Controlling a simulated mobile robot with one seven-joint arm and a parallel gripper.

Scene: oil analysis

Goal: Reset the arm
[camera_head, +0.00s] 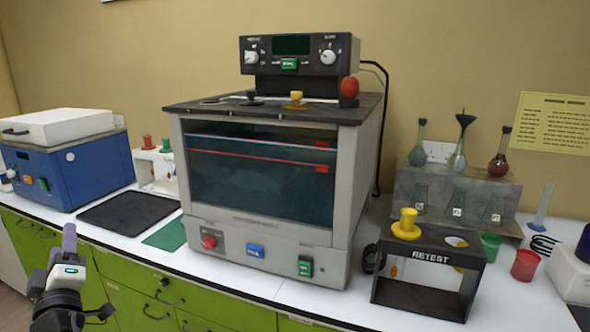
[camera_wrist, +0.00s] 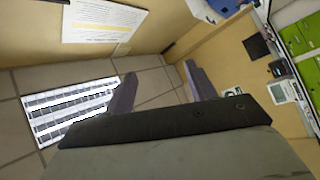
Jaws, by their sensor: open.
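My gripper shows at the lower left in the head view, in front of the green cabinets and below the counter's edge, with its purple-grey fingers (camera_head: 66,243) pointing up. In the wrist view my gripper (camera_wrist: 160,85) is open, with a clear gap between its two fingers and nothing in it. My gripper touches nothing that I can see.
A white counter (camera_head: 240,284) on green cabinets (camera_head: 135,290) carries a large grey bath apparatus (camera_head: 262,190), a blue device (camera_head: 68,168), a black "RETEST" stand (camera_head: 428,270) and a flask rack (camera_head: 455,195). A black mat (camera_head: 128,212) lies bare.

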